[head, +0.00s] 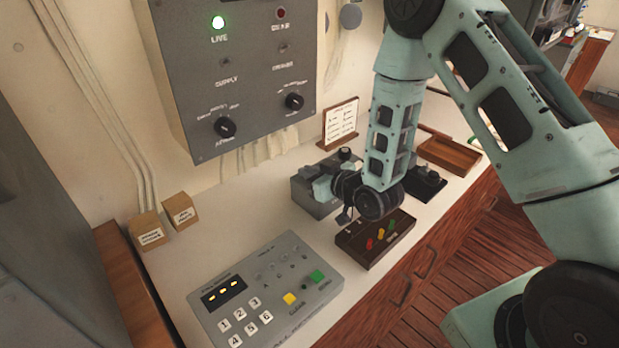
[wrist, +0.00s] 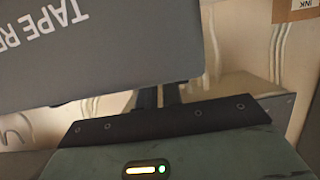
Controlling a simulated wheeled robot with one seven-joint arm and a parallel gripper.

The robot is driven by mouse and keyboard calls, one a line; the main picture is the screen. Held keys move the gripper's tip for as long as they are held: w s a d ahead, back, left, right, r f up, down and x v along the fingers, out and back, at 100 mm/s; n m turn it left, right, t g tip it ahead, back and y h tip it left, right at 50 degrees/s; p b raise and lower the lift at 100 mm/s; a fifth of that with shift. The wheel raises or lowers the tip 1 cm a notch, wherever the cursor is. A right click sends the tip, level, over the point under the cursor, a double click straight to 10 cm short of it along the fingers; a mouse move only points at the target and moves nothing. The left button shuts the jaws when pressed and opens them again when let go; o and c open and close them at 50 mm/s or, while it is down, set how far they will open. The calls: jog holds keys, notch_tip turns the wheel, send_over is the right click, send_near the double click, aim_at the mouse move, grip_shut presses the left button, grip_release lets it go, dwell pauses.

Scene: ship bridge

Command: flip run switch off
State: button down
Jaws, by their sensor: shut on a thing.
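The tape reader (head: 318,203) is a grey box on the white counter, next to my arm. In the wrist view a grey panel (wrist: 90,50) fills the upper left, with upside-down lettering starting "TAPE RE". My gripper (head: 322,186) is at the box, partly hidden by my own wrist. In the wrist view the two dark fingers of my gripper (wrist: 160,96) are close together at the panel's lower edge. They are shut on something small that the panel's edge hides. I cannot make out the run switch or which way it is set.
A wall panel (head: 240,70) with a lit green lamp and knobs hangs above. A keypad console (head: 265,285) stands at the front left. A dark tray (head: 375,238) with coloured pieces lies right of the reader.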

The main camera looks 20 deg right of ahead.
jog(key=c, duration=1.6)
grip_release()
jog(key=shift+s+d, duration=0.1)
jog(key=shift+s+d, duration=0.15)
jog(key=shift+s, duration=0.2)
jog(key=p+v, duration=1.2)
jog(key=v, duration=0.4)
jog(key=shift+s+r+p, duration=0.2)
jog(key=shift+r+p, duration=0.05)
jog(key=shift+p, duration=0.15)
